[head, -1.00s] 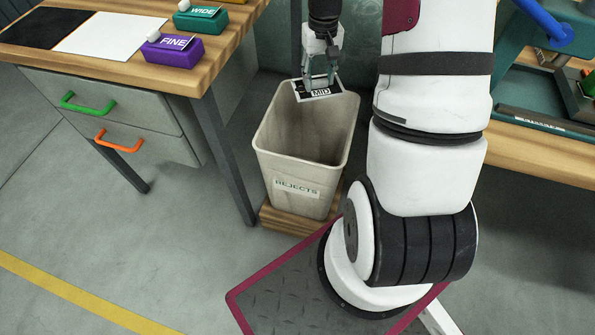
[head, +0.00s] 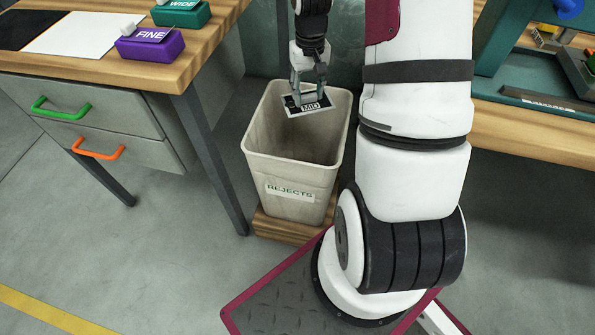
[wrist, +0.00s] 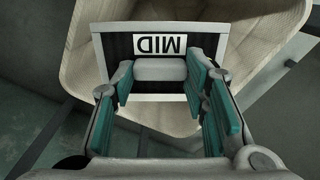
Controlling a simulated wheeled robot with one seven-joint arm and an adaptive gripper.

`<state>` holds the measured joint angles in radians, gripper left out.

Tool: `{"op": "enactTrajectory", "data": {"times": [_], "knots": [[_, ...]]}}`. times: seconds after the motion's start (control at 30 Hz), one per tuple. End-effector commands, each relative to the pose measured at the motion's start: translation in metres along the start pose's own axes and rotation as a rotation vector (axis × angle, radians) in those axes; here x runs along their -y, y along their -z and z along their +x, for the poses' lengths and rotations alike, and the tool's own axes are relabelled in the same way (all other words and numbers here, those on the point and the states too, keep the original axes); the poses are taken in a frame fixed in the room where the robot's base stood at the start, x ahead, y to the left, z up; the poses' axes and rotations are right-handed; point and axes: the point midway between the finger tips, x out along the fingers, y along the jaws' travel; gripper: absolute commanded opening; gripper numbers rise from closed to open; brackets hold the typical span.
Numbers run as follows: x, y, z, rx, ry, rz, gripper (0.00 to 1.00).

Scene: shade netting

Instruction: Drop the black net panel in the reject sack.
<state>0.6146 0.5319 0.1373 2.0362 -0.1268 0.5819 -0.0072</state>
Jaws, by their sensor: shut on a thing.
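The black net panel (head: 308,104) has a pale frame and a white MID label. My gripper (head: 308,94) is shut on it and holds it at the mouth of the reject sack (head: 262,150), a beige bin-like container marked REJECTS. In the wrist view the panel (wrist: 118,46) lies across the gripper's teal-padded fingers (wrist: 168,92), with the sack's pale inner wall (wrist: 85,50) around and below it. The sack's inside looks empty where it shows; part of its floor is hidden.
The sack stands on a wooden base (head: 285,230) between a left workbench (head: 150,70) and my arm. Purple FINE (head: 150,42) and green WIDE (head: 181,13) blocks sit on that bench. Another wooden bench (head: 535,145) is at right. Open floor lies in front.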

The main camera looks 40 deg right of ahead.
Motion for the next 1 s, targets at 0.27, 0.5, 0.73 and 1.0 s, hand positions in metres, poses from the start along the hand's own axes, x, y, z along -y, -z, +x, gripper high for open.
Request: {"op": "enactTrajectory", "data": {"times": [0.27, 0.5, 0.73, 1.0], "knots": [[0.0, 0.0, -0.001, 0.0, 0.0, 0.0, 0.64], [0.0, 0.0, -0.001, -0.001, 0.0, 0.0, 0.64], [0.0, 0.001, -0.024, -0.005, -0.001, 0.002, 0.64], [0.0, 0.001, -0.079, -0.006, -0.001, 0.001, 0.64]]}}
